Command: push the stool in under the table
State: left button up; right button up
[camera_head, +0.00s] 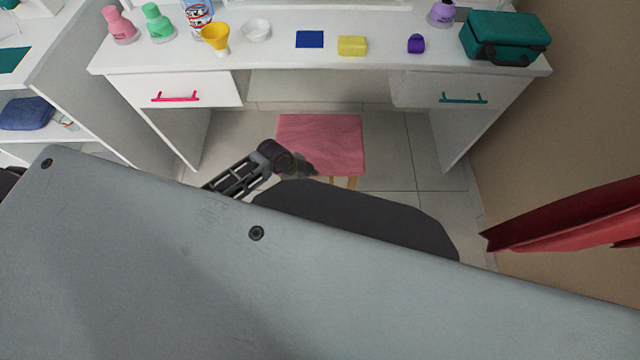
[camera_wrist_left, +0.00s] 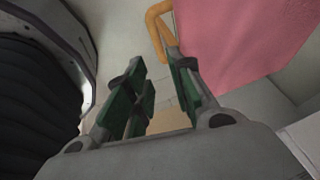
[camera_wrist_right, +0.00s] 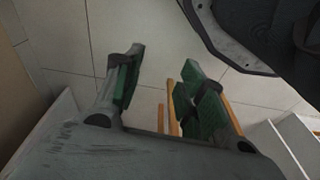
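The stool has a pink seat (camera_head: 322,143) and wooden legs. It stands on the tiled floor in front of the knee space of the white table (camera_head: 280,58), between the two drawer units. In the head view my left gripper (camera_head: 305,166) is at the seat's near left corner; contact cannot be told. In the left wrist view the left gripper (camera_wrist_left: 157,72) is open, with the seat (camera_wrist_left: 240,40) at upper right and a wooden part beside the fingers. The right gripper (camera_wrist_right: 163,62) is open and low, with wooden stool legs (camera_wrist_right: 172,115) beyond its fingers. It is hidden in the head view.
The left drawer (camera_head: 172,91) has a pink handle, the right drawer (camera_head: 455,92) a teal one. Bottles, a yellow cup (camera_head: 216,38) and a teal case (camera_head: 505,40) stand on the tabletop. Red panels (camera_head: 570,218) stick out at right. My own grey body covers the lower foreground.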

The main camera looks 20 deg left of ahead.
aim_at(322, 185)
pick_arm(q)
jog(key=b+x, duration=0.3)
jog(key=x, duration=0.5)
jog(key=shift+f, duration=0.25)
jog(key=shift+x, duration=0.75)
jog(key=shift+f, duration=0.1)
pick_arm(e)
notch_tip(322, 185, up, 6)
jog(key=w+a, duration=0.1)
jog(key=shift+a+t, duration=0.15)
jog(key=shift+t, duration=0.15)
pick_arm(q)
grip_shut()
